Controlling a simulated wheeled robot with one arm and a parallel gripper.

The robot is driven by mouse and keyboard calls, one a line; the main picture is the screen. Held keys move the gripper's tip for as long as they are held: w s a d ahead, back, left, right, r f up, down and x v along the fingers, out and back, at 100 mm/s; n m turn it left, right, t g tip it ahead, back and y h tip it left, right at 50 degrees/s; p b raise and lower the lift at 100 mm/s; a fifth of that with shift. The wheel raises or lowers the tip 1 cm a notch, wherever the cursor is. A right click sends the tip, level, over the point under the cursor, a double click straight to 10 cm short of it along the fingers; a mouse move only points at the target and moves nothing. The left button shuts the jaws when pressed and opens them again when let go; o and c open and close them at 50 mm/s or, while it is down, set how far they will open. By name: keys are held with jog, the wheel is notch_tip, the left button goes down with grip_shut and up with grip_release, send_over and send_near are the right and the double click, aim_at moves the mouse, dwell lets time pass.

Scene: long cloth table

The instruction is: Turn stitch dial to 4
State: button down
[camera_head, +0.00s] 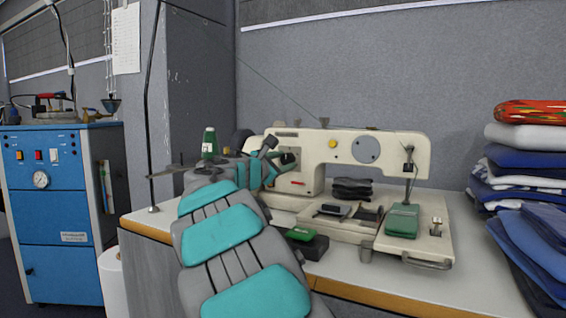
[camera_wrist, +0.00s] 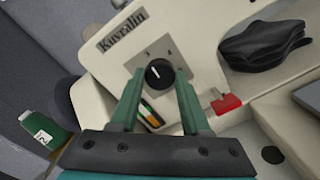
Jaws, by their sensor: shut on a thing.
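The stitch dial (camera_wrist: 159,73) is a round black knob with a white pointer line, set on a metal plate with small marks on the cream sewing machine (camera_head: 345,148). In the head view my gripper (camera_head: 284,163) reaches the left end of the machine, and the dial is mostly hidden there.
A red lever (camera_wrist: 226,104) sits close to the right finger. A green thread spool (camera_head: 209,143) stands left of the machine. Black folded cloth (camera_head: 352,188) and a green box (camera_head: 402,221) lie on the machine bed. Folded fabric (camera_head: 530,180) is stacked at the right.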

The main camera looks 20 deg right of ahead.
jog(key=m+b, duration=0.2)
jog(key=shift+f+m, duration=0.2)
jog(key=shift+m, duration=0.2)
jog(key=m+b, duration=0.2)
jog(key=m, duration=0.1)
jog(key=shift+m+b, duration=0.3)
jog(key=m+b, duration=0.2)
jog(key=m, duration=0.1)
jog(key=shift+m+b, duration=0.8)
jog(key=shift+m, duration=0.2)
jog(key=shift+r, duration=0.15)
jog(key=shift+c, duration=1.8)
grip_release()
